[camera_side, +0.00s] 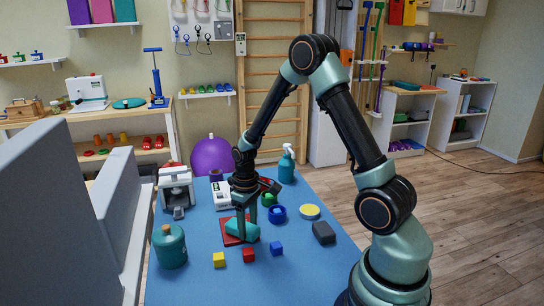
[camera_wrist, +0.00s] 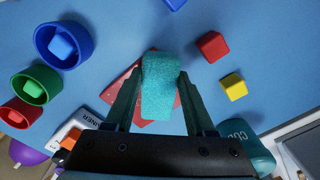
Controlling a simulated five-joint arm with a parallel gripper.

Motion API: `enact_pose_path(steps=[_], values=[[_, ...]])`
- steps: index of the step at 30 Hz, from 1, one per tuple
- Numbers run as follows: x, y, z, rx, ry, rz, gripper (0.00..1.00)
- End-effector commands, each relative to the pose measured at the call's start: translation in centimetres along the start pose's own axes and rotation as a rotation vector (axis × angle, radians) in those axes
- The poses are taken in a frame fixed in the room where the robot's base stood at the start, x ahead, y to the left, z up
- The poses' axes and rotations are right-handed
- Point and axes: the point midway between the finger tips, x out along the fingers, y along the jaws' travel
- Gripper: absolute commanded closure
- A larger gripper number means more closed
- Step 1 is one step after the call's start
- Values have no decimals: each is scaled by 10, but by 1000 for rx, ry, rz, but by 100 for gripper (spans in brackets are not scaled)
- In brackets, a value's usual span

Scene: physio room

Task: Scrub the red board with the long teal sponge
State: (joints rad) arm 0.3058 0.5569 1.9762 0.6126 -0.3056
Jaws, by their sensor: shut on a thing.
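The long teal sponge (camera_wrist: 160,84) is between the fingers of my gripper (camera_wrist: 160,100) in the wrist view, and the gripper is shut on it. The sponge (camera_side: 243,230) also shows in the side view, just below my gripper (camera_side: 246,222). The red board (camera_side: 231,239) lies on the blue table top under the sponge. In the wrist view the red board (camera_wrist: 117,88) shows at both sides of the sponge, which covers its middle. The sponge is on or very close to the board; I cannot tell if they touch.
On the blue table (camera_side: 190,284), a red cube (camera_side: 248,255), a yellow cube (camera_side: 219,260) and a blue cube (camera_side: 276,248) stand in front of the board. The front table area is clear.

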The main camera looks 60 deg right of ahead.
Motion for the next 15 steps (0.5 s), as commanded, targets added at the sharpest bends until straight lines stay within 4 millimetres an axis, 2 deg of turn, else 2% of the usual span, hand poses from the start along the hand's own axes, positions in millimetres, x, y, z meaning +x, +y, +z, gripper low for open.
enact_pose_path(steps=[7,15], values=[[-2,-13,12,-1,4,1,97],[1,-16,15,0,4,1,97]])
